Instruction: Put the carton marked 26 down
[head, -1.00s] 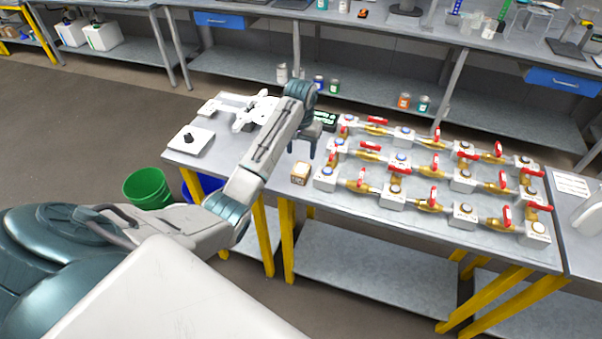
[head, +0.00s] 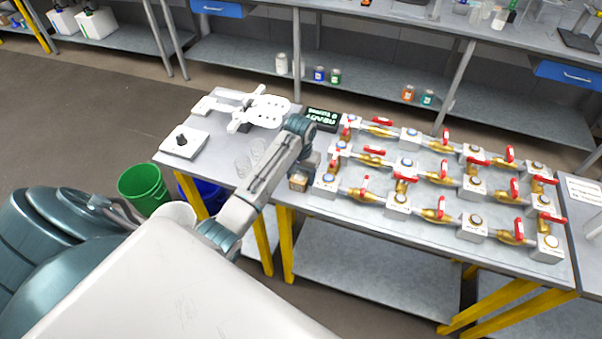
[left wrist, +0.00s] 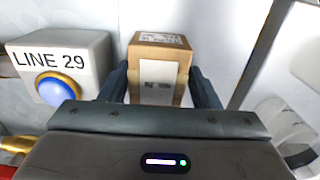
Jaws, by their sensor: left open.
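A small brown carton (head: 298,183) stands upright on the near edge of the grey table, beside the left end of the valve rows. In the left wrist view, the carton (left wrist: 158,62) shows a white label on its front and another on top; the print is too small to read. My left gripper (left wrist: 159,88) is open, with one finger on each side of the carton. I cannot tell whether the fingers touch it. In the head view, my left gripper (head: 302,174) partly hides the carton. My right gripper is not in view.
White blocks with buttons and brass valves with red handles (head: 440,180) fill the table to the right. A block marked LINE 29 (left wrist: 62,68) is close left of the carton in the wrist view. A green bucket (head: 144,188) stands on the floor. A dark display (head: 322,115) is behind.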

